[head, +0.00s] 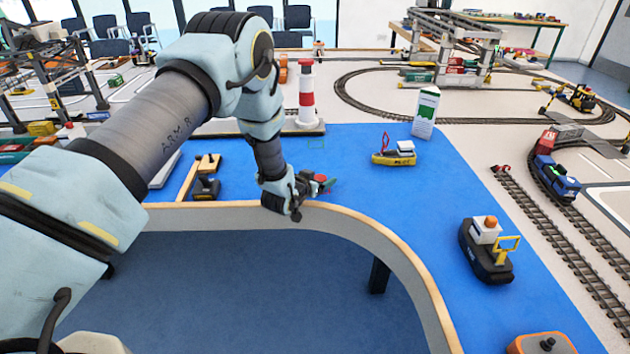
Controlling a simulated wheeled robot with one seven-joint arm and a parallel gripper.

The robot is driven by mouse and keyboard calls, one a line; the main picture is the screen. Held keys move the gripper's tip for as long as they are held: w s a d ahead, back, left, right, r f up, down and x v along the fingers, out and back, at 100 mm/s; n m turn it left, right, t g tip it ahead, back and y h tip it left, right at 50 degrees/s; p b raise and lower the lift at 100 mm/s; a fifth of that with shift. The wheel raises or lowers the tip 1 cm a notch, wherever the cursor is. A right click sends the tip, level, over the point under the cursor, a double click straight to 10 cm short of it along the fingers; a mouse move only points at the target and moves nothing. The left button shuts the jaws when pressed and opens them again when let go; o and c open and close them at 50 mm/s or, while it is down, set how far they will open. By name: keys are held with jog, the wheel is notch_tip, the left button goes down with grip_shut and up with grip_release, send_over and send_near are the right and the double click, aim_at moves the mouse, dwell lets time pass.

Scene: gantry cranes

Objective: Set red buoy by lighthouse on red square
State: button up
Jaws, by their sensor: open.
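The red-and-white lighthouse (306,92) stands upright at the back edge of the blue water surface. A small red object, seemingly the red buoy (320,178), shows at the end of my gripper (314,184), low over the blue near the table's curved front edge. My gripper is open; its fingers partly hide the red object, and I cannot tell whether it lies between them. I cannot clearly make out a red square.
A yellow boat (394,158) and a white-and-green marker (426,112) stand right of my gripper. A black tugboat (487,250) is at the front right. A small dark boat (206,187) lies left of my forearm. The blue between gripper and yellow boat is clear.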

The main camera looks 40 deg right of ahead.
jog(key=b+v, duration=0.4)
jog(key=v, duration=0.8)
jog(key=shift+r, duration=0.1)
jog(key=w+a+r+y, duration=0.1)
jog(key=w+a, duration=0.1)
jog(key=w+a+r+n+t+y, duration=0.1)
jog(key=w+a, duration=0.1)
jog(key=w, duration=0.1)
jog(key=w+a+n, duration=0.1)
jog(key=w+a, duration=0.1)
jog(key=a, duration=0.1)
jog(key=shift+w+r+y, duration=0.35)
jog(key=shift+r+y, duration=0.05)
jog(key=w+a+r+n+y, duration=0.2)
jog(key=w+a+r+y, duration=0.1)
jog(key=a, duration=0.7)
jog(key=w+a+r+n+y, duration=0.2)
jog(key=w+a+n+y, duration=0.1)
jog(key=a, duration=0.7)
jog(key=s+a+r+n+g+y, duration=0.1)
jog(key=s+a+r+n+g, duration=0.1)
jog(key=s+a, duration=0.4)
jog(key=s+a+r+n+g+y, duration=0.2)
jog(key=s+a, duration=0.4)
jog(key=a, duration=0.9)
notch_tip(320, 180, up, 2)
jog(key=shift+a+r+n+y, duration=0.1)
jog(key=shift+a+n+y, duration=0.25)
jog(key=shift+n, duration=0.45)
